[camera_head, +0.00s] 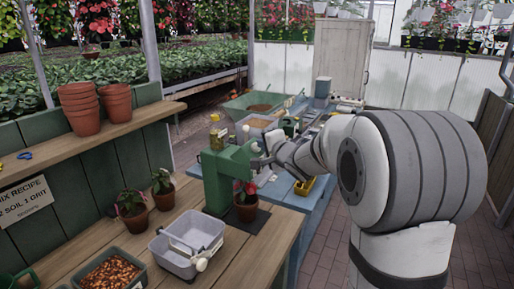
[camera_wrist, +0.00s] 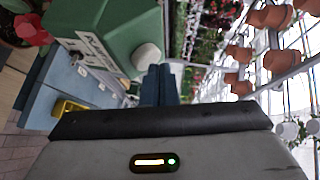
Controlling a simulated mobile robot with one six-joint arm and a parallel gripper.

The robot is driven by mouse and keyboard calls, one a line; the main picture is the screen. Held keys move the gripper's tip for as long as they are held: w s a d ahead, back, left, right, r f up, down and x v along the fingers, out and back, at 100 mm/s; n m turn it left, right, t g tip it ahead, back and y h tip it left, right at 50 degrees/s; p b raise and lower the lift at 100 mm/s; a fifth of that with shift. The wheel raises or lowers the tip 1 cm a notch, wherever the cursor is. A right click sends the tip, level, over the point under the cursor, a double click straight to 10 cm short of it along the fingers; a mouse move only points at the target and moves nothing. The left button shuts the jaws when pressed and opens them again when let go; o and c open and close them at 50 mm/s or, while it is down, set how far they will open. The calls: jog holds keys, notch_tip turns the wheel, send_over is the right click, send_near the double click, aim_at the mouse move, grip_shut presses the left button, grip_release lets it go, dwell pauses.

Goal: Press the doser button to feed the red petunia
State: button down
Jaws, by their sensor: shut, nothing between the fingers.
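The green doser (camera_head: 225,178) stands on the wooden bench, and its green body (camera_wrist: 110,25) fills the upper left of the wrist view. A pale round button (camera_wrist: 147,56) shows on its face, close beside my fingers. The red petunia (camera_head: 246,190) sits in a brown pot under the doser's head, and red petals (camera_wrist: 32,25) show at the wrist view's left edge. My gripper (camera_wrist: 158,84) is shut and empty, its dark blue fingers next to the doser. In the head view, my gripper (camera_head: 259,162) is at the doser's right side. Whether the fingers touch the button I cannot tell.
Two potted plants (camera_head: 132,210) stand left of the doser. A grey tub (camera_head: 186,245) and a tray of brown pellets (camera_head: 112,272) are in front. A blue table (camera_head: 285,192) with a yellow bin (camera_head: 304,186) stands behind. Stacked pots (camera_head: 82,108) stand on the left shelf.

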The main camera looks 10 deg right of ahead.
jog(key=shift+w+a+f, duration=0.2)
jog(key=shift+a+f, duration=0.1)
jog(key=shift+f, duration=0.05)
dwell(0.5)
dwell(0.3)
jog(key=shift+s+d+r+p, duration=0.45)
jog(key=shift+d+r+p, duration=0.25)
jog(key=shift+p, duration=0.45)
jog(key=s+d+r+p, duration=0.1)
jog(key=p, duration=0.1)
jog(key=s+d+r+p, duration=0.1)
jog(key=r+p, duration=0.1)
jog(key=p, duration=0.1)
jog(key=shift+d+r+p, duration=0.3)
jog(key=shift+d+p, duration=0.05)
jog(key=shift+s, duration=0.1)
